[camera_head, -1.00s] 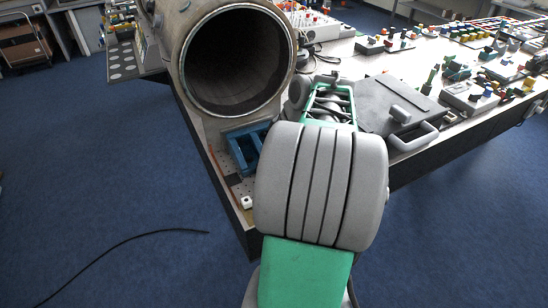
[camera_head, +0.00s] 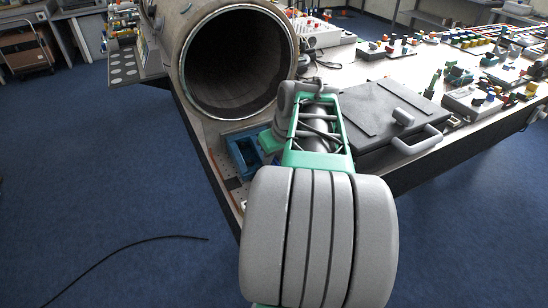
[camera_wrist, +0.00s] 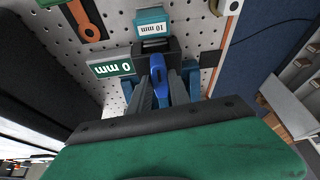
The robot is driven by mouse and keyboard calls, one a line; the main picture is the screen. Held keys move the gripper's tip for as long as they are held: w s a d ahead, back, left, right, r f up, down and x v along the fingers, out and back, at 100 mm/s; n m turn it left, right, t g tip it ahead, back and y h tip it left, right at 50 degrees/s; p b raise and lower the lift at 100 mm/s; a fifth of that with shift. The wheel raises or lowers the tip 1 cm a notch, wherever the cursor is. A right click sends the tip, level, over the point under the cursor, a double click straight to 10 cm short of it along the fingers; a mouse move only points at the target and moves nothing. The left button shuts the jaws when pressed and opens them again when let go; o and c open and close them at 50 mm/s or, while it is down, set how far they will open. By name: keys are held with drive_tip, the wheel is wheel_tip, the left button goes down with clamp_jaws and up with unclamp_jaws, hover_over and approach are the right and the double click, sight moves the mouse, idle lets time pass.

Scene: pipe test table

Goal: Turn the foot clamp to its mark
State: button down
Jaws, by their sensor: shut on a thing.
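The blue lever (camera_wrist: 158,78) of the foot clamp points up the middle of the wrist view. My gripper (camera_wrist: 161,86) has its two grey fingers around the lever, shut on it. A dark block with teal sides lies around and under the fingers. A green plate marked "0 mm" (camera_wrist: 112,67) lies left of the lever, and a teal plate marked "10 mm" (camera_wrist: 153,24) lies beyond it. In the head view the blue frame of the clamp (camera_head: 243,152) sits below the big pipe. My wrist partly covers it, and my fingertips are hidden there.
The open mouth of the large pipe (camera_head: 237,62) stands just above the clamp. A grey lidded case (camera_head: 385,112) lies right of my arm. An orange wrench-shaped part (camera_wrist: 82,20) lies on the perforated board (camera_wrist: 118,30). The table edge is close.

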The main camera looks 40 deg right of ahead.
drive_tip(key=c, duration=1.2)
unclamp_jaws()
drive_tip(key=v, duration=0.7)
drive_tip(key=shift+r, duration=0.4)
drive_tip(key=shift+s, duration=0.15)
